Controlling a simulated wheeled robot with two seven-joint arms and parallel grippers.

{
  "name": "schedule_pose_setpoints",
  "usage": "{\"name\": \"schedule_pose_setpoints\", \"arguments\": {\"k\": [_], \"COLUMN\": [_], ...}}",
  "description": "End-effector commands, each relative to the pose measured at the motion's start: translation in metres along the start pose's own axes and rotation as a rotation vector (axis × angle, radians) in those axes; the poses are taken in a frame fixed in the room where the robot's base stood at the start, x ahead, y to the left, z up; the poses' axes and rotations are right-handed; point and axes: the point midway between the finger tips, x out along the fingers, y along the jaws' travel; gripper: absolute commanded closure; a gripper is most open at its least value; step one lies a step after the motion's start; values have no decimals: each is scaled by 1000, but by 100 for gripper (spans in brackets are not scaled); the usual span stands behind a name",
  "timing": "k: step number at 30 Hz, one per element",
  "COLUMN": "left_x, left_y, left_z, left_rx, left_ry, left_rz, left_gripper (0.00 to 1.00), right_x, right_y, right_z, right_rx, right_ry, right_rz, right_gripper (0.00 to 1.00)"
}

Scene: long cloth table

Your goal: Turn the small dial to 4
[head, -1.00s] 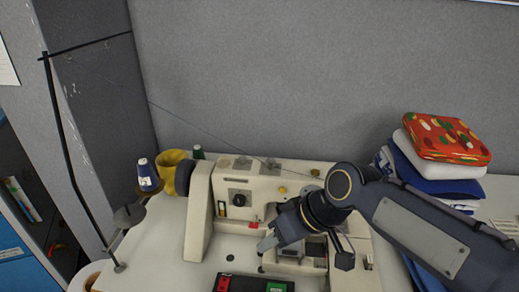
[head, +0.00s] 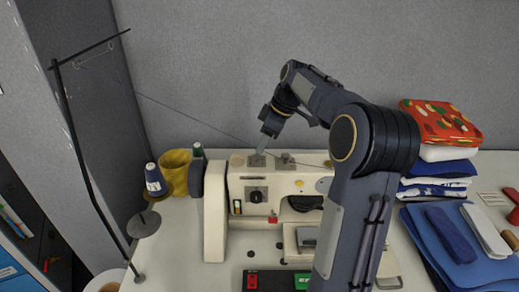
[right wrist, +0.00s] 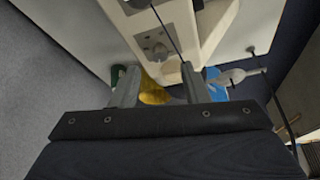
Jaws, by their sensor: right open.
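The cream sewing machine (head: 215,215) stands on the table. A dark round dial (head: 256,196) sits on its front face. On its top are two grey plates with small knobs; one plate (head: 285,160) is at the right, the other (head: 256,160) just below my right gripper. I cannot tell which is the small dial, and no numbers are readable. My right gripper (head: 262,145) points down over the machine top. In the right wrist view my right gripper (right wrist: 160,85) is open and empty, its fingers apart, with a grey knob (right wrist: 157,50) beyond them. My left gripper is out of view.
A thread stand (head: 85,160) with a thin thread runs at the left. A blue spool (head: 155,180) and yellow cup (head: 175,170) stand beside the machine. Folded cloths (head: 440,165) are stacked at the right. A black tray with red and green pieces (head: 275,281) lies in front.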

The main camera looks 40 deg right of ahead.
Motion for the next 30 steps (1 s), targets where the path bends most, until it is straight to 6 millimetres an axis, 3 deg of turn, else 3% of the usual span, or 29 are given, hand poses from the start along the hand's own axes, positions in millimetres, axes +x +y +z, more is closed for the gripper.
{"name": "schedule_pose_setpoints", "arguments": {"k": [7,18,27,30], "left_x": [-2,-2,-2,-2], "left_y": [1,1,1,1], "left_z": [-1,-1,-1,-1], "left_rx": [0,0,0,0], "left_ry": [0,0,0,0], "left_rz": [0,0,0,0], "left_gripper": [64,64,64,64], "right_x": [34,41,41,41], "right_y": [0,0,0,0], "right_z": [0,0,0,0], "right_rx": [1,1,1,1], "right_ry": [-1,1,1,1], "right_rz": [-1,2,2,1], "right_gripper": [59,59,97,100]}}
